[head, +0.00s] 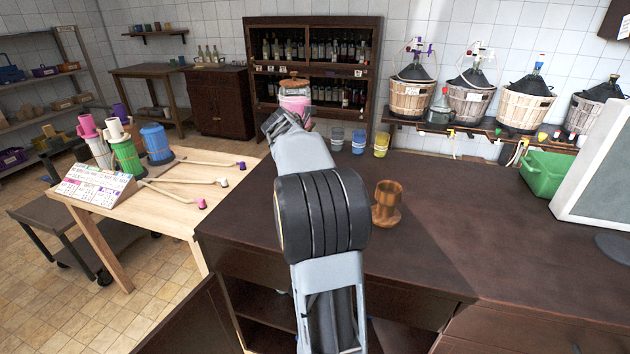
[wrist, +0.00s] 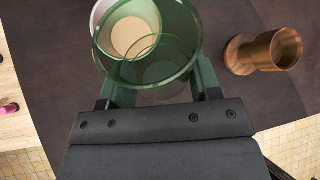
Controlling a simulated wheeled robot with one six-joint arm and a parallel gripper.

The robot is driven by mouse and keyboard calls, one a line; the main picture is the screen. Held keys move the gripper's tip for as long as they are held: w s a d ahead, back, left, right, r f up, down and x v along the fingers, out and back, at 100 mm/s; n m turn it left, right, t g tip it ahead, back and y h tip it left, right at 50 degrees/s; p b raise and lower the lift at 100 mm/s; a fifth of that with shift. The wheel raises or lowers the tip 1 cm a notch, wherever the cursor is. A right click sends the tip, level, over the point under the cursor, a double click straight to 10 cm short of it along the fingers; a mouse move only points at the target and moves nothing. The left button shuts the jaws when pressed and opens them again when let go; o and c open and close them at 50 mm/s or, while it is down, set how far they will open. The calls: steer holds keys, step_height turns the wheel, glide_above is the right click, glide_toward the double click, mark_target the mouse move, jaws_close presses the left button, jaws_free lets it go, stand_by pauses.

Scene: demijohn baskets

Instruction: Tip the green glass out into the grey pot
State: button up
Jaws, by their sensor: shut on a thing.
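The green glass (wrist: 178,72) is clear green and sits between my gripper's (wrist: 160,90) two fingers, its open mouth facing the wrist camera. My gripper is shut on it. In the wrist view, a pale round vessel or lid (wrist: 135,37) shows behind and through the glass; I cannot tell whether it is the grey pot. In the head view my arm hides the glass, and my gripper is mostly hidden too. A pink jar with a brown top (head: 295,102) stands just beyond the arm's end.
A brown wooden goblet-like vessel (head: 387,204) stands right of my arm on the dark counter (head: 450,215); it also shows in the wrist view (wrist: 264,52). Several coloured cups (head: 358,141) stand beyond. A pale table (head: 165,200) is left, a green bin (head: 545,172) right.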

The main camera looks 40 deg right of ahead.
steer(key=shift+r, duration=0.2)
steer(key=shift+f, duration=0.1)
steer(key=b, duration=0.1)
steer(key=f+b, duration=0.1)
steer(key=shift+w+d+t+h+b, duration=0.1)
steer(key=shift+d+t+h+b, duration=0.05)
steer(key=shift+t+h+b, duration=0.2)
steer(key=b, duration=0.2)
steer(key=t+h+b, duration=0.1)
steer(key=b, duration=0.1)
steer(key=shift+w+d+f+m, duration=0.1)
steer(key=shift+w+d+m, duration=0.1)
steer(key=shift+m, duration=0.2)
steer(key=shift+w+h+b, duration=0.15)
steer(key=shift+h+b, duration=0.2)
steer(key=shift+b, duration=0.85)
steer(key=shift+d+r+t+b, duration=0.1)
steer(key=shift+r+t+b, duration=0.2)
steer(key=shift+b, duration=0.25)
steer(key=shift+h, duration=0.3)
steer(key=shift+w+f, duration=0.1)
steer(key=shift+f, duration=0.05)
